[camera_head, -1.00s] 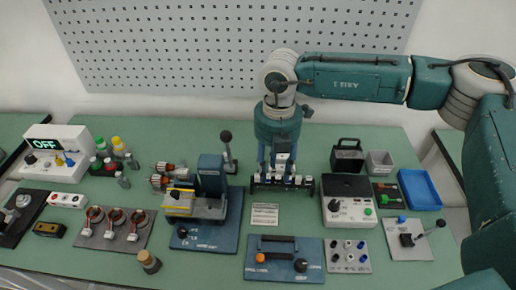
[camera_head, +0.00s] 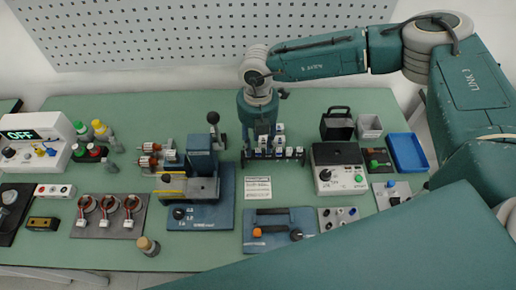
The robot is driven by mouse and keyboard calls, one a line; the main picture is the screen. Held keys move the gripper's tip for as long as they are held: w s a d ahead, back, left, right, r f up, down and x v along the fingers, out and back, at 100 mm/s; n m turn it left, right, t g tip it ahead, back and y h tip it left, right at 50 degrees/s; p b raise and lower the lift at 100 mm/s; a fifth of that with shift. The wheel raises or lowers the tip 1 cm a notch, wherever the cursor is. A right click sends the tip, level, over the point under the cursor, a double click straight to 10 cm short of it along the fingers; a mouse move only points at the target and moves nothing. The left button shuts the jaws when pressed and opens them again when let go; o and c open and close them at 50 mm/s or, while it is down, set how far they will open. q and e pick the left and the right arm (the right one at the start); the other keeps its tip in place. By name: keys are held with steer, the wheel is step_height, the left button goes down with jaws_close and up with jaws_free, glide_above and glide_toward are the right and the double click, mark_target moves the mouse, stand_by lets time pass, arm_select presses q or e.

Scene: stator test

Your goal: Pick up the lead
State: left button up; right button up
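I cannot pick out the lead for certain. A blue plate (camera_head: 250,217) at the lower middle carries a black bar, an orange-ended piece and a black knob. My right gripper (camera_head: 267,141) points down at a dark rack (camera_head: 289,155) of small white-and-blue pieces, behind the blue plate. Its fingers are hard to tell from the pieces, so I cannot see whether it holds one. My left gripper is not in view.
A blue tray (camera_head: 424,150) and a black open box (camera_head: 337,127) are at the right. My arm link covers the lower right.

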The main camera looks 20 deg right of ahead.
mark_target(258, 156)
steer(key=shift+f, duration=0.55)
steer(key=shift+s+f, duration=0.25)
steer(key=shift+f, duration=0.1)
steer(key=shift+s+f, duration=0.2)
steer(key=shift+s, duration=0.05)
steer(key=shift+w+f, duration=0.25)
steer(key=shift+w, duration=0.15)
steer(key=shift+w+d, duration=0.1)
steer(key=shift+w, duration=0.1)
steer(key=shift+c, duration=1.4)
steer(key=c, duration=0.4)
steer(key=shift+s, duration=0.1)
steer(key=shift+c, duration=1.4)
steer(key=shift+s+r, duration=0.1)
steer(key=shift+r, duration=0.1)
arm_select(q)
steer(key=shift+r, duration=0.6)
